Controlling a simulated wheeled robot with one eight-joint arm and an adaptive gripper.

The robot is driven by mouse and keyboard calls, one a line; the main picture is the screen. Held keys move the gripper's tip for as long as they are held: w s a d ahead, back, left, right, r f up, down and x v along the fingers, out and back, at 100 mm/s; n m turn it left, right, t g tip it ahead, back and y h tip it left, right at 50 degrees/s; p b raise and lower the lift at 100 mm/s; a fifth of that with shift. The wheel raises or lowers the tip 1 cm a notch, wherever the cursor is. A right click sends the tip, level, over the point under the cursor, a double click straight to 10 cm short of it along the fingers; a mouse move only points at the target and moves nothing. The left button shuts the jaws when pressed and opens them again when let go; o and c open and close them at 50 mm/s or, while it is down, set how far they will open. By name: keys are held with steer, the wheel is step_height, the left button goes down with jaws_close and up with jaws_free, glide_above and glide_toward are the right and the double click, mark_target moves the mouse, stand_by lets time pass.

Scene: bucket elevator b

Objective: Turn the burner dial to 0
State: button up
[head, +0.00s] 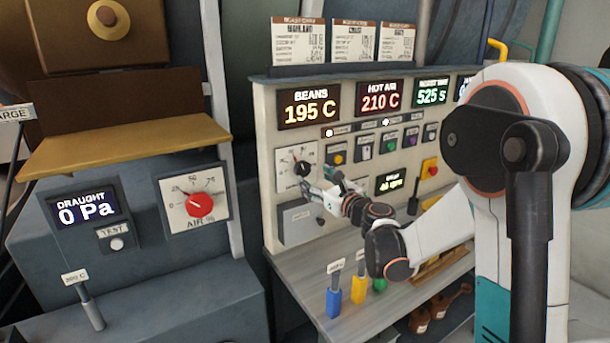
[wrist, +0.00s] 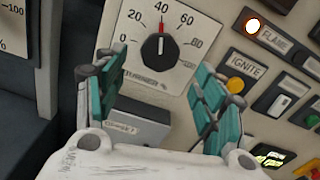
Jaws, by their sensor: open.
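The burner dial (wrist: 159,48) is a black round knob with a red pointer on a white scale plate. In the wrist view its pointer stands straight up at about 40, and the 0 mark is on the left. The dial also shows in the head view (head: 301,168) on the beige panel, partly behind my gripper. My gripper (wrist: 158,78) is open, with teal-padded fingers to the left and right of the dial's lower area and nothing between them. In the head view my gripper (head: 318,192) is close to the panel at the dial's lower right. Contact cannot be told.
A grey box (wrist: 138,128) sits below the dial. The ignite button (wrist: 235,85) and flame lamp (wrist: 253,26) are to the right. A red air dial (head: 200,204) is on a separate unit at left. Coloured handles (head: 359,289) stand on the bench below.

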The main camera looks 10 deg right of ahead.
mark_target(304, 171)
steer(key=x, duration=0.6)
steer(key=shift+w+b, duration=0.25)
steer(key=shift+b, duration=0.15)
steer(key=c, duration=1.1)
